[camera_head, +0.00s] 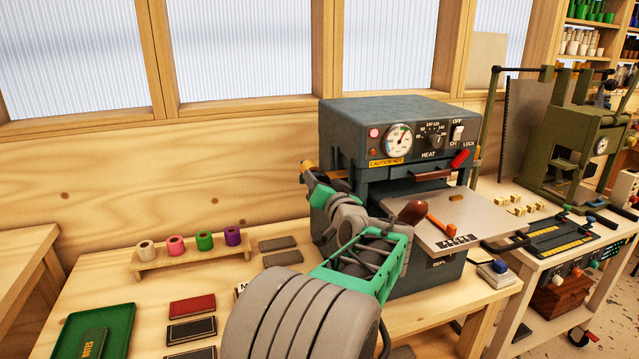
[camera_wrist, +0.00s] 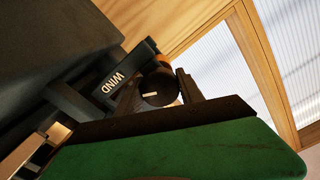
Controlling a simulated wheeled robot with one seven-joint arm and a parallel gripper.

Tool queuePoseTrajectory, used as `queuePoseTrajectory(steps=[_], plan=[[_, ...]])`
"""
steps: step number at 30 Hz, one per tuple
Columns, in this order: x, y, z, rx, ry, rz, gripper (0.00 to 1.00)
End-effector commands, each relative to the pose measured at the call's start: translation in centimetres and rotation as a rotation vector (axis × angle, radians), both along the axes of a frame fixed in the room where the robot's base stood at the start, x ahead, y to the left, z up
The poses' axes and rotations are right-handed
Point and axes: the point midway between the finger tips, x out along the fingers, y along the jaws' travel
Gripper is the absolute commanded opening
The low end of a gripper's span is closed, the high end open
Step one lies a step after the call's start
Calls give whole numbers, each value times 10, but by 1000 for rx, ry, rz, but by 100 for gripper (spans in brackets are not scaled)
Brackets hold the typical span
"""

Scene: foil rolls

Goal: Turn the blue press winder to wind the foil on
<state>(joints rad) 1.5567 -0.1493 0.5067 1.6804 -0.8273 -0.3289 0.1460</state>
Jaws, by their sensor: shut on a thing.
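The blue-grey press (camera_head: 350,112) stands on the bench in the middle of the head view, its pink lamp lit. Its winder (camera_wrist: 158,90), a round black knob with a white mark, shows in the wrist view beside a black plate lettered WIND (camera_wrist: 118,80). My gripper (camera_head: 308,178) is at the press's left side, with a dark finger on each side of the knob, shut on it. An orange-yellow roll end (camera_head: 308,165) shows just behind; it is mostly hidden. The foil's path inside the press is hidden.
A wooden rack (camera_head: 190,263) holds several coloured foil rolls left of my arm. Dark and red blocks (camera_head: 192,306) and a green tray (camera_head: 125,340) lie in front. An orange-handled tool (camera_head: 441,225) lies on the press's pulled-out plate. An olive press (camera_head: 585,140) stands at right.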

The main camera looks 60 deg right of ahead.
Motion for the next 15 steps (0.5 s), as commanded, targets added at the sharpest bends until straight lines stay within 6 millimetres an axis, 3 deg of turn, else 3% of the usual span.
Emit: queuePoseTrajectory(steps=[15], plan=[[0, 0, 0, 54, -54, 0, 4]])
